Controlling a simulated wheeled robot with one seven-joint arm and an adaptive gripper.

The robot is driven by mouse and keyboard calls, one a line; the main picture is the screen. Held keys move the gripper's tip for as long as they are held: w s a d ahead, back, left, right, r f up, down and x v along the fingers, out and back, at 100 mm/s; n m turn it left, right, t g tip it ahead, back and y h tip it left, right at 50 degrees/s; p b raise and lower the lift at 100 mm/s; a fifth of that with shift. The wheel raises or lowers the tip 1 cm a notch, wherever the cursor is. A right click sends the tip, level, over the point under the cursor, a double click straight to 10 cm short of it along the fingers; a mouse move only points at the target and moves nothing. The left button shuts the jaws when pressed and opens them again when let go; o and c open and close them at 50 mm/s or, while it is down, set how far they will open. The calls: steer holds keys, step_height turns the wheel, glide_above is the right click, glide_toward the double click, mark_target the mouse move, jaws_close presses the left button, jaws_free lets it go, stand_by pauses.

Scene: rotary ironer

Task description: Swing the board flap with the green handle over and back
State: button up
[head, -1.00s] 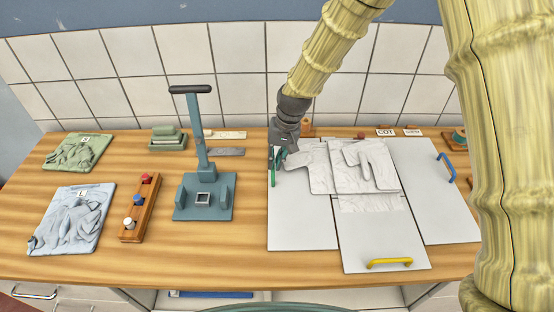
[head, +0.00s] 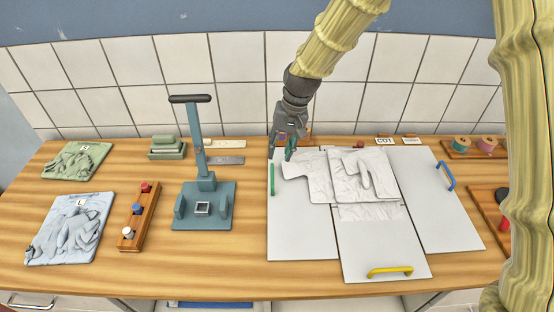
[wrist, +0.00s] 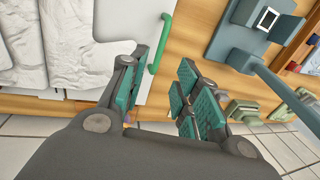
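The board flap with the green handle (head: 300,235) lies flat at the left of the folding board. Its green handle (head: 272,180) stands along the flap's left edge and also shows in the wrist view (wrist: 161,44). A white wrinkled garment (head: 362,172) lies over the upper part of the board, with one part spread onto this flap. My gripper (head: 282,154) is open and empty over the flap's upper left corner, near the handle's far end. In the wrist view the handle appears between and beyond the spread fingers; I cannot tell whether a finger touches it.
The middle flap has a yellow handle (head: 390,271), the right flap a blue handle (head: 446,176). A blue-grey press with an upright lever (head: 196,135) stands left of the board, beside a wooden peg rack (head: 138,215). Bare table lies between the press and board.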

steer(key=shift+v, duration=1.85)
